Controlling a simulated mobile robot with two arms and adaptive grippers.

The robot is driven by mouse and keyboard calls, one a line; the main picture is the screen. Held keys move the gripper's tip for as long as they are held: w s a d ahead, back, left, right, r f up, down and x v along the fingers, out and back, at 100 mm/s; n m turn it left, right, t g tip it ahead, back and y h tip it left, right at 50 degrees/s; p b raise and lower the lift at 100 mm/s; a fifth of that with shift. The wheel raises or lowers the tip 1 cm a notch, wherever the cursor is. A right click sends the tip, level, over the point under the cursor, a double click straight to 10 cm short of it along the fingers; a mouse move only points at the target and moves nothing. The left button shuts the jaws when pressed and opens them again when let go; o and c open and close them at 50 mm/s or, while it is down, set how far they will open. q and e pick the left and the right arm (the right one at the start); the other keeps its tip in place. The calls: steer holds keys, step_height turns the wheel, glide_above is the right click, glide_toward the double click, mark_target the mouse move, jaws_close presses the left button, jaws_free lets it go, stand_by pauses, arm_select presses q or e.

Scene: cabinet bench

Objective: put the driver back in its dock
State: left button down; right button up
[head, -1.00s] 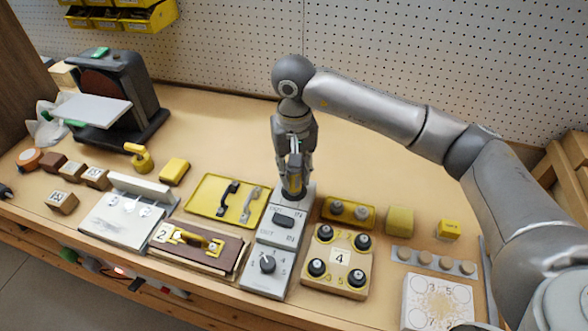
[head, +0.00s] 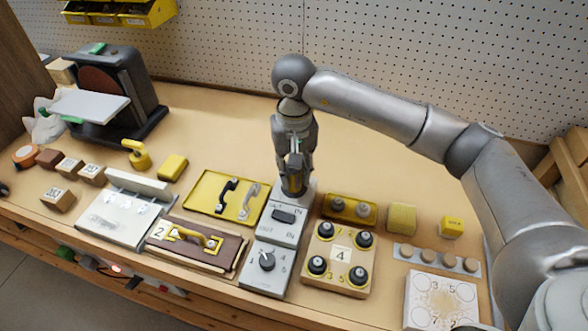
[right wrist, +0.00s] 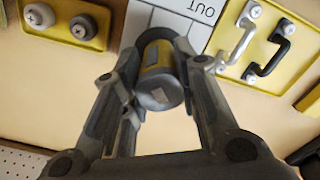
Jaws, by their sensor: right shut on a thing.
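My right gripper (head: 294,180) points down over the far end of the grey dock (head: 284,236), a long panel with IN and OUT labels, a dark rocker switch and a round knob. It is shut on the driver (right wrist: 160,75), a stubby yellow and dark grey cylinder. In the right wrist view the driver stands between both fingers, its grey end toward the camera, with the dock's white, OUT-marked surface just beyond it. The driver's lower end is hidden, so I cannot tell whether it is seated in the dock or just above it. My left gripper is not in view.
A yellow tray with two handles (head: 205,187) lies left of the dock. A block with several black knobs (head: 340,235) and a yellow plate with two grey knobs (head: 332,218) lie close on the right. The bench behind the gripper is clear.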

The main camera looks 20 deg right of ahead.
steer(key=shift+f+b, duration=0.15)
steer(key=shift+b, duration=0.25)
stand_by(0.3)
steer(key=o, duration=1)
steer(key=shift+o, duration=0.6)
steer(key=shift+o, duration=0.8)
steer(key=shift+r+p, duration=1.5)
steer(key=shift+r, duration=2.05)
